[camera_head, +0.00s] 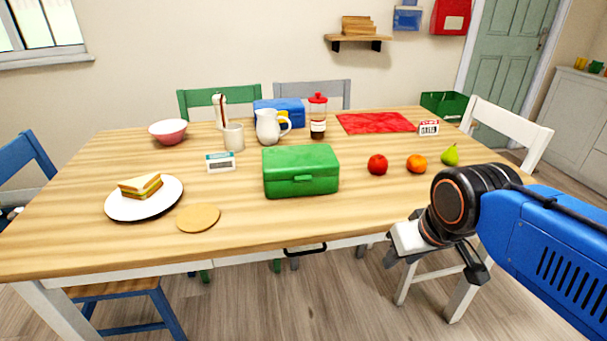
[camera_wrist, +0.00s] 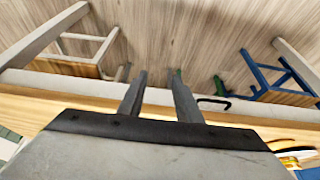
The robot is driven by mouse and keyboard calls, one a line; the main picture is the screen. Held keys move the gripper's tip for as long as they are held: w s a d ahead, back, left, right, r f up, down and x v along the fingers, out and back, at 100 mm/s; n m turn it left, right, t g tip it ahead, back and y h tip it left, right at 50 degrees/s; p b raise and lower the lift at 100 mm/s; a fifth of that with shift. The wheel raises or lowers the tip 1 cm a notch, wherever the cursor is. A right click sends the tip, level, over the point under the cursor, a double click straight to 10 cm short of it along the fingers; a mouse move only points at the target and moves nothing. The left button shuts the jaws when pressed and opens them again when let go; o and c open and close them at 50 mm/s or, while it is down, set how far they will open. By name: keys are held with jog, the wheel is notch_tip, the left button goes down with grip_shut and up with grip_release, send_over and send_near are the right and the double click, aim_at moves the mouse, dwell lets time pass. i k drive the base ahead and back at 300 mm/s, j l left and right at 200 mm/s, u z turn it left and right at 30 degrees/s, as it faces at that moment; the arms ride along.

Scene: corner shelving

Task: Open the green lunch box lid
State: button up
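The green lunch box (camera_head: 301,174) stands upright on the middle of the wooden table, near its front half. Its lid (camera_head: 300,156) is down, and a small green catch shows on its front. My gripper (camera_wrist: 160,82) shows in the wrist view with two dark fingers apart and nothing between them. In the head view my arm comes in from the right, and its end is in front of the table's right front edge, to the right of and apart from the lunch box. The fingertips are hard to make out there. I cannot identify the lunch box in the wrist view.
A sandwich plate (camera_head: 128,207) and a round coaster (camera_head: 198,217) lie left of the lunch box. A red apple (camera_head: 377,165), an orange (camera_head: 417,163) and a pear (camera_head: 450,155) are right. A white pitcher (camera_head: 268,127) and bottle (camera_head: 317,118) stand behind. A drawer handle (camera_head: 305,249) juts out below.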

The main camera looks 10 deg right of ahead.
aim_at(301, 162)
jog(key=l, duration=0.8)
jog(key=k+l+u, duration=0.15)
jog(key=l, duration=0.7)
